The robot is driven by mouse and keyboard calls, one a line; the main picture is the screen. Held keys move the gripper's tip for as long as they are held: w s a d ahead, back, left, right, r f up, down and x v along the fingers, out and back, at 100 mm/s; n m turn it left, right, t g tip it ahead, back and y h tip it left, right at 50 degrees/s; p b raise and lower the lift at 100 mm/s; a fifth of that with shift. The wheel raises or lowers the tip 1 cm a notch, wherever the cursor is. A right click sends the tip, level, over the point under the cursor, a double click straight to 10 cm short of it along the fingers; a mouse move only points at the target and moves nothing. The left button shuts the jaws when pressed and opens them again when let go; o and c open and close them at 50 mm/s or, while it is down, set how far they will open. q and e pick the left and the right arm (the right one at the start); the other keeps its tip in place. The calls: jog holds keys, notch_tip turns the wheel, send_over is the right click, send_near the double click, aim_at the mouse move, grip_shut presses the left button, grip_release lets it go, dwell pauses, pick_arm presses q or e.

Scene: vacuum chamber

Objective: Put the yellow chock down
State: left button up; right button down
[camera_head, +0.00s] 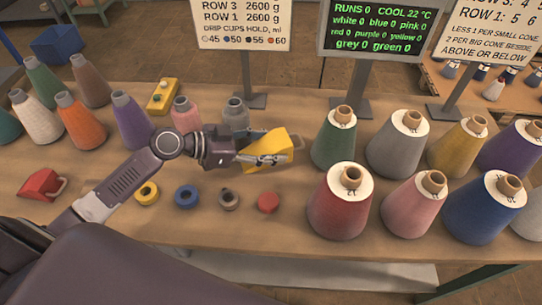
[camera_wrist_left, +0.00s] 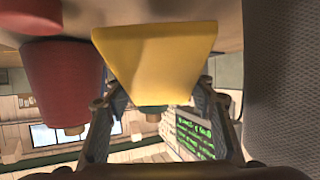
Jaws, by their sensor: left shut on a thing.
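The yellow chock (camera_head: 275,146) is a wedge-shaped block over the middle of the table. My left gripper (camera_head: 266,158) is shut on it, with a finger along its near side. In the left wrist view the yellow chock (camera_wrist_left: 155,55) fills the upper middle, between the two fingers of my left gripper (camera_wrist_left: 155,110). I cannot tell from these views whether its underside touches the table (camera_head: 300,230). My right gripper is in neither view.
Large yarn cones, such as the red cone (camera_head: 340,205) and green cone (camera_head: 333,140), stand to the right. Smaller cones (camera_head: 132,122) stand at the left back. A red chock (camera_head: 42,184) lies at left.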

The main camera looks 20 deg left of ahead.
pick_arm(q)
jog(key=shift+f, duration=2.15)
jog(key=shift+f, duration=0.2)
jog(key=o, duration=1.2)
jog(key=shift+o, duration=0.2)
jog(key=shift+r, duration=0.1)
